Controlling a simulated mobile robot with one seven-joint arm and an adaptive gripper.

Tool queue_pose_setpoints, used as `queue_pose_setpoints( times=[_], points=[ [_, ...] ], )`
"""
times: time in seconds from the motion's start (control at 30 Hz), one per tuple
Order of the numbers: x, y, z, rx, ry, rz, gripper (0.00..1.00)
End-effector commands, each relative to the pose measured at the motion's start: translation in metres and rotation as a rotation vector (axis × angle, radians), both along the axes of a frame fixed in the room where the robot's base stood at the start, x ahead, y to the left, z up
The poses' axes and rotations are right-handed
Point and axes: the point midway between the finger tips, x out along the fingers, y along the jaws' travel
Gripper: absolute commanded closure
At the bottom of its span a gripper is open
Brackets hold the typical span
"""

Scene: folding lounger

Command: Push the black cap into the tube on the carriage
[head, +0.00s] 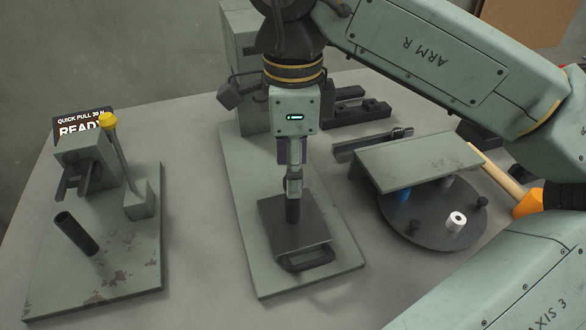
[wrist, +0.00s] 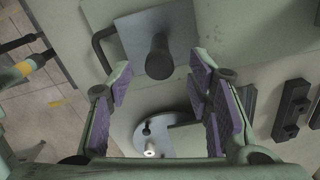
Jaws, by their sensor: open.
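My gripper (head: 293,186) points down over the carriage (head: 272,214), a dark plate with a loop handle at its front. A dark upright tube (head: 292,213) stands on the carriage, right below or between my fingertips. In the wrist view my gripper (wrist: 160,75) is open, with its purple pads spread wide. The tube (wrist: 159,62) shows between and beyond the fingertips there, with a rounded dark top (wrist: 159,42). I cannot tell whether that top is the black cap seated in the tube. My fingers partly hide the tube's top in the head view.
A leaning hollow dark tube (head: 76,233) sits on the left fixture, beside a yellow-knobbed lever (head: 108,121) and a "READY" display (head: 80,126). At the right, a round dark turntable (head: 420,232) holds a white ring (head: 456,221) and small black knobs, partly under a green cover (head: 420,162).

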Motion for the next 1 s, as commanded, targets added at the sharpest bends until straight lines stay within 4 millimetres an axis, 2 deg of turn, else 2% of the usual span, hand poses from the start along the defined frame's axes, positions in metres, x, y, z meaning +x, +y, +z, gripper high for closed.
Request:
queue_pose_setpoints(
  times=[0.3, 0.5, 0.7, 1.0],
  points=[
    [0.0, 0.0, 0.069, -0.001, -0.001, -0.001, 0.54],
    [0.0, 0.0, 0.096, -0.002, 0.0, -0.004, 0.54],
    [0.0, 0.0, 0.105, 0.0, 0.001, 0.0, 0.54],
    [0.0, 0.0, 0.105, 0.0, 0.001, 0.001, 0.54]
  ],
)
